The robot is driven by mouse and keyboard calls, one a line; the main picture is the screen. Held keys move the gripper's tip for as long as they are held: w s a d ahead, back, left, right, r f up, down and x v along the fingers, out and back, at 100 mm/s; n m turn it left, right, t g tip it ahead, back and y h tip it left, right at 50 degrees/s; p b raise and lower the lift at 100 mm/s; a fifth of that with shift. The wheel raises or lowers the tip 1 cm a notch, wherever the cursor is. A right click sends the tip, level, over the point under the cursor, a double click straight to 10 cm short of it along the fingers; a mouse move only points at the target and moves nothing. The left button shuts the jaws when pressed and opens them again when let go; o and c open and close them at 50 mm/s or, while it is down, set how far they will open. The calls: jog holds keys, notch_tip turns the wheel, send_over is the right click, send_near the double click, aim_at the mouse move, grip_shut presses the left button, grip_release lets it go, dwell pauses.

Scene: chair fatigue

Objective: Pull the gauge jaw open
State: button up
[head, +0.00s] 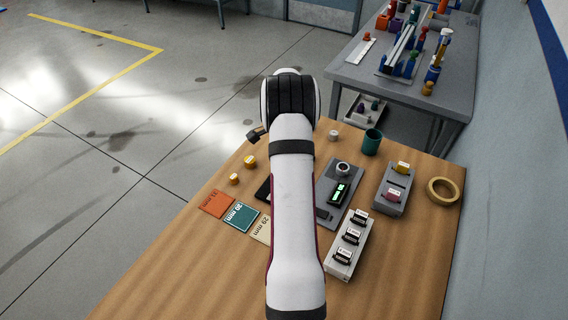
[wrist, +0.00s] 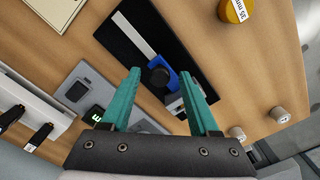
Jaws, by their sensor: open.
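In the wrist view a gauge with a pale straight beam (wrist: 135,34) lies on a black mat (wrist: 168,32). A blue sliding jaw (wrist: 171,80) with a round black knob (wrist: 158,76) sits at the near end of the beam. My gripper (wrist: 161,73) has two teal fingers, spread apart and empty. In the picture the knob and blue jaw appear between the fingertips; I cannot tell how high the fingers are above them. The right finger hides part of the jaw end. In the head view my arm hides the gauge; only an edge of the black mat (head: 263,190) shows.
A grey plate with a green display (head: 338,193) lies right of my arm. A white rack (head: 349,246), grey block (head: 394,190), green cup (head: 372,141) and tape ring (head: 443,190) stand farther right. Coloured cards (head: 240,217) and yellow-topped pieces (head: 249,160) lie left.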

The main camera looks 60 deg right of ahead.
grip_shut()
jog(key=shift+r, duration=0.1)
dwell(1.2)
